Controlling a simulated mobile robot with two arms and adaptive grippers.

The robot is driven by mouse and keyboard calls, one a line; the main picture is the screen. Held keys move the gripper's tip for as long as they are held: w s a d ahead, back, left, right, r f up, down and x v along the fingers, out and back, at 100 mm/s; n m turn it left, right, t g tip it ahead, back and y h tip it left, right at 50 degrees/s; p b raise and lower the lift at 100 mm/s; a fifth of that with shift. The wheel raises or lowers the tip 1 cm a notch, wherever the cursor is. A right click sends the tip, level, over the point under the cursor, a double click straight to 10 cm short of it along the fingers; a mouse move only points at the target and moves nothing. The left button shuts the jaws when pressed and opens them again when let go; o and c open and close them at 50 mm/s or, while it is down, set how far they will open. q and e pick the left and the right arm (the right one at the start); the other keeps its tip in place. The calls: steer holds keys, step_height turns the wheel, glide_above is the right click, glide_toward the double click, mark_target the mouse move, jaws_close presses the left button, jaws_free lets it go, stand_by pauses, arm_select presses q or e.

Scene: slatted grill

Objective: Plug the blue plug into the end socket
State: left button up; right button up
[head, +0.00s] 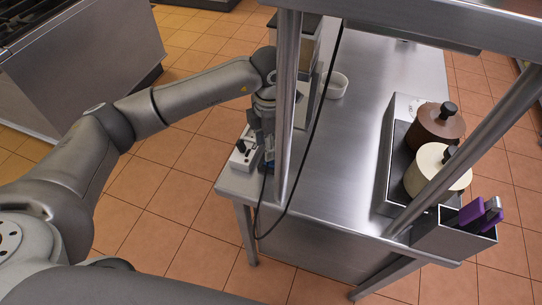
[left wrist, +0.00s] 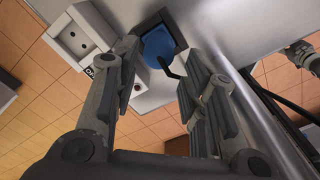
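The blue plug (left wrist: 157,46) shows in the left wrist view, against a dark square socket (left wrist: 172,27) at one end of the row; whether it is fully seated I cannot tell. A black cable runs from it. The pale socket strip (left wrist: 78,37) carries another outlet and a switch marked OFF. My left gripper (left wrist: 162,62) is open, its fingers on either side of the plug, with a small gap on the right. In the head view my left gripper (head: 264,148) points down over the white strip (head: 242,156) and hides most of the plug. My right gripper is out of view.
A steel post (head: 287,105) stands close beside my left gripper, and a black cable (head: 312,130) hangs past it. An upper shelf (head: 440,25) overhangs the steel table (head: 345,150). Lidded pots (head: 436,126) and a dark holder (head: 448,238) with purple handles stand right.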

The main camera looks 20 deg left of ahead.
arm_select(q)
step_height(320, 180, down, 3)
steer(key=shift+w+d+f+p, duration=0.1)
steer(key=shift+w+f+p, duration=0.1)
steer(key=shift+p, duration=0.75)
steer(key=shift+f, duration=0.6)
steer(key=shift+c, duration=0.5)
steer(key=c, duration=0.7)
